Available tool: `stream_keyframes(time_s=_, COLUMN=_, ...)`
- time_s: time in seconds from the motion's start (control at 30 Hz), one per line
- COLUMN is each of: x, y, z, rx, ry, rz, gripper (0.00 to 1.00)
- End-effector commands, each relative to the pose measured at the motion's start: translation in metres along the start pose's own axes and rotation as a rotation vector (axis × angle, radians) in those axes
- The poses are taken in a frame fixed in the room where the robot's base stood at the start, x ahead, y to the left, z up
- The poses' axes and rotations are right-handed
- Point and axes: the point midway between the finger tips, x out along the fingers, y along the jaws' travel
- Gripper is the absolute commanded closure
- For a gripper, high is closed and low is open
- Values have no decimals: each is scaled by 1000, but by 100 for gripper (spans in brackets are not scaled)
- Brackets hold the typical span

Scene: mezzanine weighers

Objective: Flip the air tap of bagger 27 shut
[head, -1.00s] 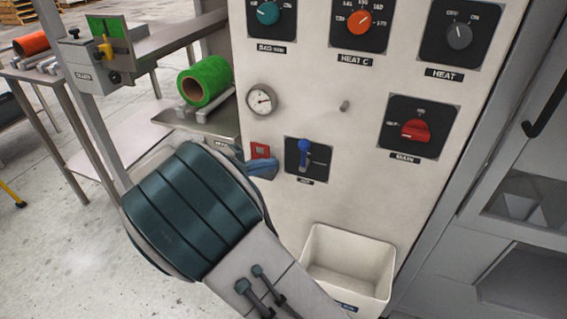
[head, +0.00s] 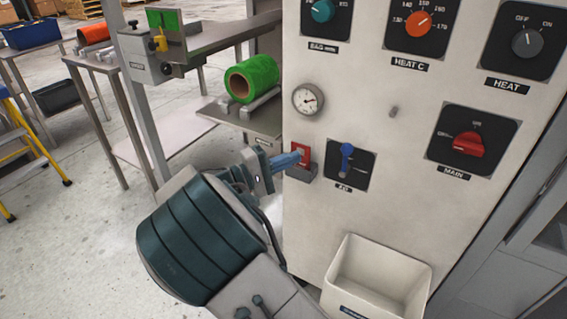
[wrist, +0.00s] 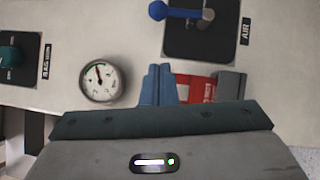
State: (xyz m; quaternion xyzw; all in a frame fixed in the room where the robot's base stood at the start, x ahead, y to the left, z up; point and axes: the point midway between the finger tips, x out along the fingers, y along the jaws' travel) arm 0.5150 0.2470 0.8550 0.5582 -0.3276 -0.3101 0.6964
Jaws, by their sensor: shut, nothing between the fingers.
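The air tap (head: 346,160) is a blue lever on a dark square plate marked AIR, on the front of the pale control cabinet. Its blue handle points up in the head view. In the wrist view the tap (wrist: 185,14) shows turned, at the top edge, partly cut off. My gripper (head: 296,158) is shut and empty, its blue fingers left of the tap plate and apart from the lever. In the wrist view the shut fingers (wrist: 158,84) overlap the edge of a red and grey fitting; I cannot tell if they touch it. No bagger number is readable.
The red and grey fitting (head: 302,152) sits just left of the tap. A gauge (head: 308,99) is above it and a red MAIN switch (head: 468,144) is to the right. A small peg (head: 393,111) sticks out above the tap. A white bin (head: 380,280) hangs below.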

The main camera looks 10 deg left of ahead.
Motion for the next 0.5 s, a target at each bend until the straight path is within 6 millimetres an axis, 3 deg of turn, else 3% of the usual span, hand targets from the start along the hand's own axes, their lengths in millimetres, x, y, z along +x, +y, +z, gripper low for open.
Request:
stream_keyframes(time_s=0.27, x=60, y=-2, z=1, rx=0, ry=-3, rz=-1, gripper=100)
stream_keyframes(time_s=0.5, x=80, y=-1, z=24, rx=1, ry=-1, rz=-1, gripper=100)
